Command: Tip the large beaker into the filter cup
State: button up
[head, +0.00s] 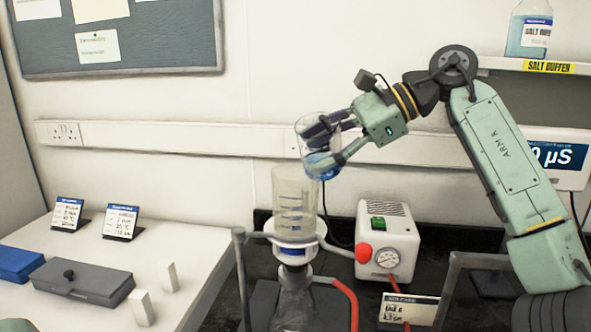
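My gripper (335,139) is shut around a clear beaker (306,137) with blue liquid (323,166) low inside it. The beaker is tilted and held above and slightly right of the filter cup. The filter cup (294,200) is a clear, graduated cylinder, upright on a white collar and filter base over a dark flask (296,300). No stream of liquid shows between beaker and cup. The gripper fingers partly hide the beaker.
A white pump with gauge (388,245) stands right of the filter cup, with a red hose (350,297) nearby. A small sign (408,309) stands in front. A white bench at left holds a grey case (83,281), blue box (18,264) and cards. A shelf bottle (528,32) is upper right.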

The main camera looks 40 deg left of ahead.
aim_at(316, 133)
jog(key=shift+s+d+r, duration=0.1)
jog(key=shift+s+r, duration=0.1)
jog(key=r, duration=0.2)
jog(key=s+r+n+t, duration=0.1)
jog(key=shift+s+d+r+t, duration=0.1)
jog(key=shift+r+t, duration=0.2)
jog(key=shift+r, duration=0.05)
jog(key=shift+s+d+r+n+t, duration=0.1)
jog(key=shift+s+r+n+t, duration=0.05)
jog(key=shift+r+n+t, duration=0.35)
jog(key=shift+f+n+t+y, duration=0.3)
jog(key=shift+f+n+t, duration=0.2)
jog(key=shift+f, duration=0.4)
jog(key=shift+t, duration=0.3)
jog(key=shift+r+n+t+y, duration=0.3)
jog(key=shift+r+n+t, duration=0.1)
jog(key=shift+n, duration=0.1)
jog(key=shift+f+b, duration=0.25)
jog(key=shift+b, duration=0.1)
jog(key=shift+t, duration=0.3)
jog(key=shift+s+f+n+t+b, duration=0.1)
jog(key=shift+f+n+t+b, duration=0.2)
jog(key=shift+b, duration=0.85)
